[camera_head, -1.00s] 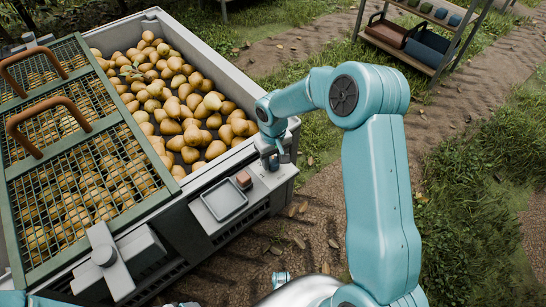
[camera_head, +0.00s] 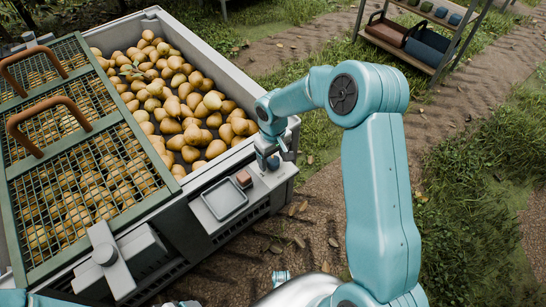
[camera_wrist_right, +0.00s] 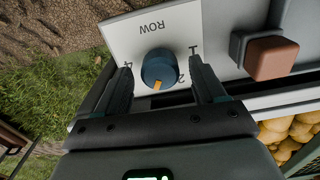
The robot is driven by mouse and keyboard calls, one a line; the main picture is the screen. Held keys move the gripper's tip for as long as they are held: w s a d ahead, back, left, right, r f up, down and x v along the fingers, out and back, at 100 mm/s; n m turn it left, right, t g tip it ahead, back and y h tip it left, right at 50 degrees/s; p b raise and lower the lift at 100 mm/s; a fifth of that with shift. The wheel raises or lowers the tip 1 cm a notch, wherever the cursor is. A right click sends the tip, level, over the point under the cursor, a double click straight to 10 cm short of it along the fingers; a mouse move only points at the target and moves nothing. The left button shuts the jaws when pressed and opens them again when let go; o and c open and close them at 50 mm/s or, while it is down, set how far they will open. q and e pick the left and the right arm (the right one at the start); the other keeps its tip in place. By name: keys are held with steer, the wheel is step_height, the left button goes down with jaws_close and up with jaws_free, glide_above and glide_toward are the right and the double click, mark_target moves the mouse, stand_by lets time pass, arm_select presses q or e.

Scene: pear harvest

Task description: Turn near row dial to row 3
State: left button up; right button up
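The near row dial (camera_wrist_right: 158,68) is a blue round knob on a white plate marked ROW, in the right wrist view. Its orange pointer faces down in the picture, between the printed 2 and 4 and close to the 2. The printed 1 also shows; no 3 can be made out. My right gripper (camera_wrist_right: 162,92) is open, its dark fingers on either side of the dial with gaps to it. In the head view my right gripper (camera_head: 272,161) is at the crate's near right corner and hides most of the dial. My left gripper is not seen.
A reddish-brown button (camera_wrist_right: 271,58) sits on a grey block beside the dial. A grey crate (camera_head: 222,62) of pears stands behind, with green mesh lids (camera_head: 120,127) at left. A small grey tray (camera_head: 225,200) lies beside the button. A shelf (camera_head: 400,48) stands far right.

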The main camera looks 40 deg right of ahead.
mark_target(273, 160)
step_height(273, 160, up, 16)
steer(key=p, duration=0.3)
steer(key=shift+r, duration=0.2)
steer(key=shift+s+f, duration=0.1)
steer(key=shift+s, duration=0.1)
stand_by(0.4)
